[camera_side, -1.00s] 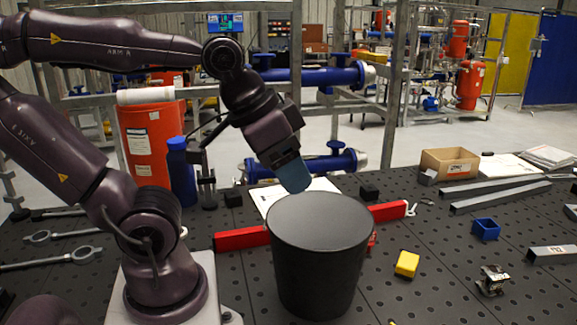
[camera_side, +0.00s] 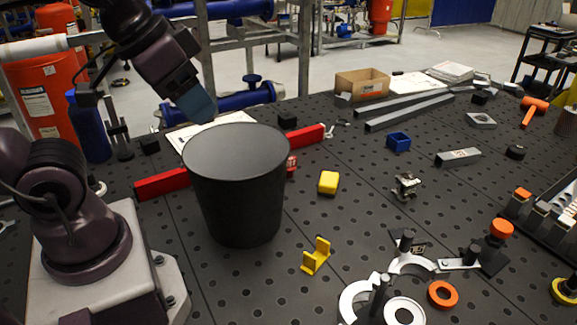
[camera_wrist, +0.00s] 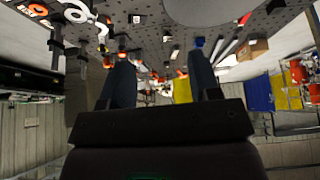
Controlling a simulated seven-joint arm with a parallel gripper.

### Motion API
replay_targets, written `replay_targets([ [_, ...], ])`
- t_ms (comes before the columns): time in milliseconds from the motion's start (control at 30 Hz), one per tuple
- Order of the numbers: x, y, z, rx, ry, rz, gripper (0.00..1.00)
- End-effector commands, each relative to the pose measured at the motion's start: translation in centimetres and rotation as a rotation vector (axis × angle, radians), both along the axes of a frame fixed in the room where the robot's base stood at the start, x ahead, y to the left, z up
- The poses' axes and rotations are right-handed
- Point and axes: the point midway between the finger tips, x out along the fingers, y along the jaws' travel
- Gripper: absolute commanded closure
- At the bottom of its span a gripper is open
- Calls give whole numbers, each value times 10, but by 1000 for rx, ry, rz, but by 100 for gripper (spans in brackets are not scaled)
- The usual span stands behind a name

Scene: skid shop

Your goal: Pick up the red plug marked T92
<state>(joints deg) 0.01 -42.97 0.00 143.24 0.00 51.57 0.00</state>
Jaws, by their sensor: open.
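A small red piece with pale marking (camera_side: 291,165) shows just behind the right edge of the black bin in the side view. It is partly hidden by the bin, and I cannot read whether it says T92. My gripper (camera_side: 201,108) is above and behind the bin's rim in the side view, tilted, with nothing seen in it. In the wrist view my gripper (camera_wrist: 160,82) has its two fingers wide apart with nothing between them. I cannot pick out the plug for certain in the wrist view.
The tall black bin (camera_side: 240,200) blocks the side view of the table behind it. A red bar (camera_side: 162,184) lies behind it. A yellow block (camera_side: 328,182), yellow bracket (camera_side: 316,256), blue bin (camera_side: 398,142) and metal clamp (camera_side: 407,186) stand to the right, with bare perforated table between.

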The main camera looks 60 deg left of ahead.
Motion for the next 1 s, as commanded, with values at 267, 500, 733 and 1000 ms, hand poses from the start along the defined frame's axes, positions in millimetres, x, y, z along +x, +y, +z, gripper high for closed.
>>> replay_targets([
  [267, 0, 0, 0, 0, 0, 0, 43],
  [500, 0, 0, 0, 0, 0, 0, 28],
  [733, 1, 0, 15, 0, -5, 0, 28],
  [1000, 21, 14, 57, 119, 72, -108, 28],
])
